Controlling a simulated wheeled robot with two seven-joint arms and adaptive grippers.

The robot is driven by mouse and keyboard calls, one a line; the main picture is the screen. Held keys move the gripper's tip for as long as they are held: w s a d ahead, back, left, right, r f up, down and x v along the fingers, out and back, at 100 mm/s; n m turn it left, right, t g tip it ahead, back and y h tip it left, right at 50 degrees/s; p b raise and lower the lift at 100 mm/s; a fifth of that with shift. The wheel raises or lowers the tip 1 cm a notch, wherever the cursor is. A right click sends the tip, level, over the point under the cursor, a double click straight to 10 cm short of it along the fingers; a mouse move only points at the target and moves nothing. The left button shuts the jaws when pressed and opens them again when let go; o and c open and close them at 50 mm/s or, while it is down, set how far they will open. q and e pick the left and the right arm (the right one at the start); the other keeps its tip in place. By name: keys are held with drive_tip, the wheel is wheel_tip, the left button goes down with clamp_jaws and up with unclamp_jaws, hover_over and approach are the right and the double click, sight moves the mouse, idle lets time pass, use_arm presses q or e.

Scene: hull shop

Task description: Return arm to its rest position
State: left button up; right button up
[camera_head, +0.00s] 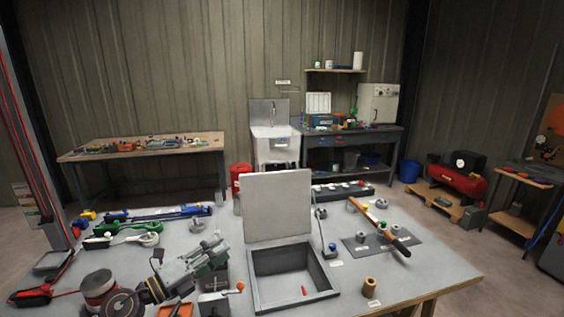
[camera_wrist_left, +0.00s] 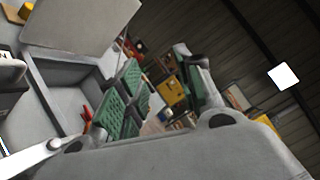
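My left arm comes in at the lower left of the head view, and its grey left gripper (camera_head: 205,262) is above the table, left of the open grey box (camera_head: 262,299). In the left wrist view the gripper's two fingers (camera_wrist_left: 162,80) with green pads stand apart, with nothing visible held between them. The open box (camera_wrist_left: 50,88) also shows at the left of that view, with its raised lid (camera_wrist_left: 80,18). My right gripper is not in view.
A small red item (camera_head: 304,290) lies in the box. A grey crank device (camera_head: 214,303) stands close below my gripper. Green and blue tools (camera_head: 130,232) lie at the table's left. A brown rod (camera_head: 380,228) lies over a grey mat at the right. The right front table (camera_head: 430,275) is clear.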

use_arm(q)
drive_tip(key=a+n+t+y, duration=0.75)
drive_tip(key=n+y, duration=0.35)
drive_tip(key=n, duration=0.6)
drive_tip(key=s+a+f+n+g+y, duration=0.4)
drive_tip(key=a+f+n+g+y, duration=0.2)
drive_tip(key=f+n, duration=0.4)
drive_tip(key=s+d+f+n+g+h, duration=0.1)
drive_tip(key=s+d+f+g+h, duration=0.1)
drive_tip(key=s+d+f+g, duration=0.5)
drive_tip(key=s+d+f+n+g+h, duration=0.1)
drive_tip(key=s+f+g, duration=0.4)
drive_tip(key=s+f, duration=0.8)
drive_tip(key=f, duration=1.3)
drive_tip(key=s+f, duration=0.2)
drive_tip(key=f, duration=1.4)
drive_tip(key=s+a+f+g, duration=0.1)
drive_tip(key=s+a+f, duration=0.2)
drive_tip(key=s+f, duration=0.7)
drive_tip(key=s+a+f, duration=0.3)
drive_tip(key=s+f, duration=0.6)
drive_tip(key=s, duration=0.2)
drive_tip(key=shift+s+a+f+g, duration=0.25)
drive_tip(key=shift+a+f+g, duration=0.1)
drive_tip(key=shift+a+f, duration=0.05)
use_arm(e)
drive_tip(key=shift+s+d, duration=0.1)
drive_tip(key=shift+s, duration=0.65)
